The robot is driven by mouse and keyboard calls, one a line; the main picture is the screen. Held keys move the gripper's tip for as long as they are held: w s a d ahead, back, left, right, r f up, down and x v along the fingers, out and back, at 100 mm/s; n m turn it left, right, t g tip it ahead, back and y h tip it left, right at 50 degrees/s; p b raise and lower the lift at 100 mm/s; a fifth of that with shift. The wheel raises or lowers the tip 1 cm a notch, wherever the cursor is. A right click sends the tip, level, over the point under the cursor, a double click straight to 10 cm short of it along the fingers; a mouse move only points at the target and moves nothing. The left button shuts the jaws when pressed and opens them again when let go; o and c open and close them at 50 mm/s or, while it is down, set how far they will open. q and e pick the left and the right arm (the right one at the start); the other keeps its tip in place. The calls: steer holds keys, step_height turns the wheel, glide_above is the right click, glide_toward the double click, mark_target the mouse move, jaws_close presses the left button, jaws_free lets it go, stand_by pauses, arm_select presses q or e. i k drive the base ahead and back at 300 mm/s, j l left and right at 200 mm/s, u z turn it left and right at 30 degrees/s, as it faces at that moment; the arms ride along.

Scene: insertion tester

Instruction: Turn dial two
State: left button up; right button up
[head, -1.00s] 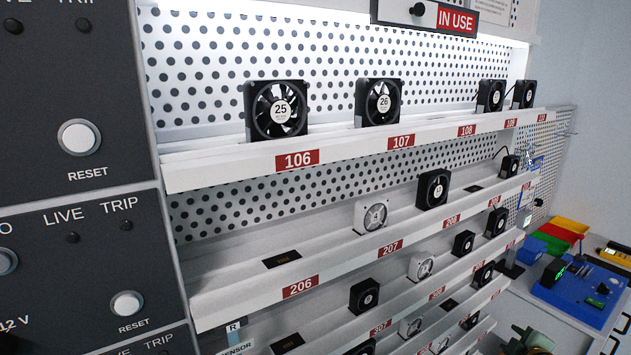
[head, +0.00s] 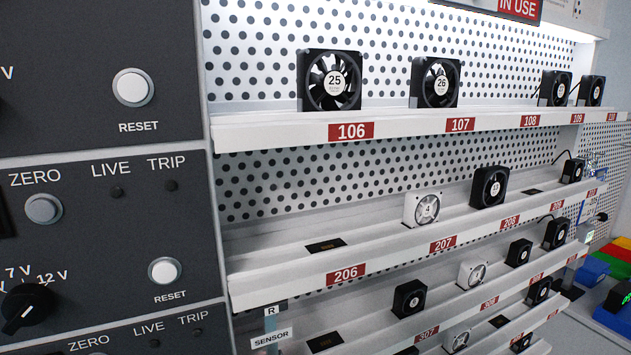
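A black dial (head: 27,307) with a white pointer line sits at the lower left edge of the dark panel in the head view. Labels 7 V and 12 V are printed above it, and its pointer slants down to the left. I cannot tell from the labels in view whether this is dial two. A grey ZERO button (head: 43,209) and a white RESET button (head: 165,271) are on the same panel section. Neither of my grippers is in view.
Shelves of black and white fans, such as fan 25 (head: 330,80), fill the middle and right. A white shelf edge (head: 400,128) carries red number labels. Blue bins (head: 592,268) stand on a bench at the lower right.

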mark_target(25, 305)
steer(key=j+u, duration=0.55)
steer(key=u, duration=0.2)
